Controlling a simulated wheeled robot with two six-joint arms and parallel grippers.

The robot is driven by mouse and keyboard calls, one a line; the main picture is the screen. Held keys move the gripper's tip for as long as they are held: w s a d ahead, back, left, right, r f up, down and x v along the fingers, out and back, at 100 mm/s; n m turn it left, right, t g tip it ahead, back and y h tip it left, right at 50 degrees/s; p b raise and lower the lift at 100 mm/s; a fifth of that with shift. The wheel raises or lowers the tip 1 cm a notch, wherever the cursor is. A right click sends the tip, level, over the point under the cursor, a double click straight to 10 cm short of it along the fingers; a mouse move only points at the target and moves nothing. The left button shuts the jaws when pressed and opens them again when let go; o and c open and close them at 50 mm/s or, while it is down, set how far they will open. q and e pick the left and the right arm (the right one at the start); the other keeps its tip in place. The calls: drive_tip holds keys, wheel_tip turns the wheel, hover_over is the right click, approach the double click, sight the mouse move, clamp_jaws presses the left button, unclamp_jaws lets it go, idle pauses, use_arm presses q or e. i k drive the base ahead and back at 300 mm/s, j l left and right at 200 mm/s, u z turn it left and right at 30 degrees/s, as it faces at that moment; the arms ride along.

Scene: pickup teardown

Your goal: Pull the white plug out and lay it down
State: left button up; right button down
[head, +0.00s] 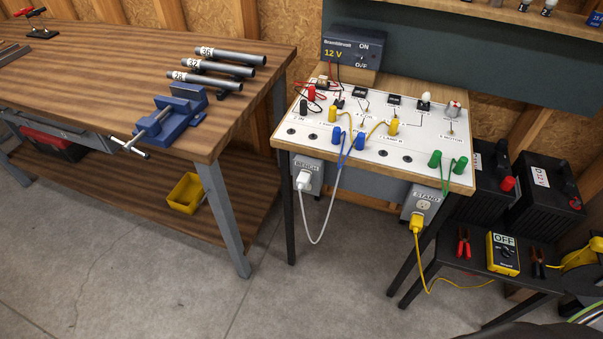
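The white plug (304,181) sits in the grey outlet box (308,166) under the left front edge of the board table. Its white cord (331,210) hangs in a loop below and rises to the front of the table. A yellow plug (416,224) sits in a second grey outlet box (421,205) to the right. Neither of my grippers shows in the head view.
A white circuit board (350,158) with coloured leads lies on the small table. A wooden workbench (110,80) with a blue vise (172,115) stands to the left. A low black stand (466,268) with a yellow meter (502,254) is at right. Concrete floor (290,300) in front is clear.

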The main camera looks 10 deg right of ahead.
sight(303, 179)
drive_tip(key=i+j+z, duration=0.2)
drive_tip(key=j+z, duration=0.2)
drive_tip(key=j, duration=0.25)
drive_tip(key=i+j+z, duration=0.1)
drive_tip(key=j+z, duration=0.25)
drive_tip(key=j, duration=0.3)
drive_tip(key=j+z, duration=0.4)
drive_tip(key=j, duration=0.3)
